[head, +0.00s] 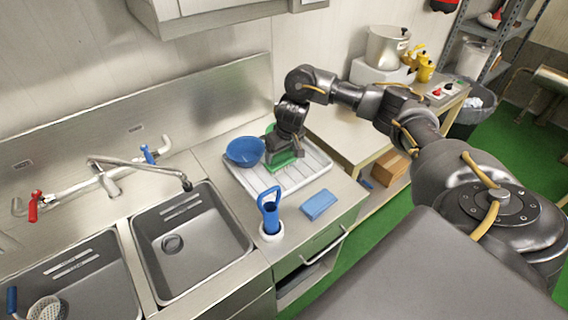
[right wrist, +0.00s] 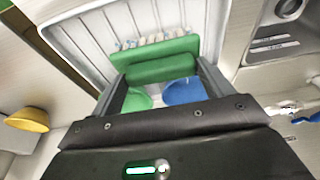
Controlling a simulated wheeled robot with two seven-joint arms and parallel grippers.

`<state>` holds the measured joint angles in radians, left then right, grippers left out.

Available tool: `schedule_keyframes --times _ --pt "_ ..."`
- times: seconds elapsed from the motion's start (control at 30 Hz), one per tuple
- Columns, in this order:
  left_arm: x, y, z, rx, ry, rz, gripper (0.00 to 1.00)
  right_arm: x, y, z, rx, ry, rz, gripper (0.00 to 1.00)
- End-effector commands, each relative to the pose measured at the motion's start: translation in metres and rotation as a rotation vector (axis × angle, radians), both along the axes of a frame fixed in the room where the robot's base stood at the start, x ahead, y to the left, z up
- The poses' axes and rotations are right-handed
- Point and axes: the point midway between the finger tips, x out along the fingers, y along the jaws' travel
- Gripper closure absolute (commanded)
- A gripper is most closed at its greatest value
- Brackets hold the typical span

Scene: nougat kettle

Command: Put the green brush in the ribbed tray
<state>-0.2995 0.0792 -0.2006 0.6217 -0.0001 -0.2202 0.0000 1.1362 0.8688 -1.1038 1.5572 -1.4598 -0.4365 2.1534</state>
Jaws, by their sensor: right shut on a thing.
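The green brush (head: 281,161) is held by my right gripper (head: 286,147) at the ribbed tray. In the right wrist view the brush (right wrist: 157,60) lies across between the two fingers (right wrist: 160,75), with pale bristles along its far side. The white ribbed tray (head: 308,167) lies on the steel counter right of the sinks. It also fills the upper part of the right wrist view (right wrist: 85,38). The brush is over the tray's middle; I cannot tell whether it touches the tray. My left gripper is not in view.
A blue bowl (head: 243,152) stands at the tray's left back. A blue-handled tool (head: 269,208) stands in a white holder in front of the tray, beside a blue block (head: 319,204). Two sinks (head: 190,240) lie to the left. The tray's right side is clear.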

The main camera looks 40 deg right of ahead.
Motion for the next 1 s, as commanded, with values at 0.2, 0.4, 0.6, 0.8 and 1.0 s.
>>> schedule_keyframes --times 0.2,0.4,0.6,0.8,1.0 --pt "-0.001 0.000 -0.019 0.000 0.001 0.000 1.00 0.014 -0.019 -0.033 0.001 0.000 0.000 0.58" --pt "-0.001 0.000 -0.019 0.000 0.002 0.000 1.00 0.018 -0.023 -0.035 -0.001 -0.003 0.003 0.58" --pt "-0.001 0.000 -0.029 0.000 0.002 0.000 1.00 0.019 -0.027 -0.059 0.002 0.004 0.002 0.58" --pt "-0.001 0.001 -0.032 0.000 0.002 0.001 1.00 0.020 -0.027 -0.073 0.000 0.000 0.002 0.58" --pt "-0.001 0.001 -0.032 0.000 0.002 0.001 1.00 0.020 -0.027 -0.072 -0.001 -0.001 0.003 0.58"
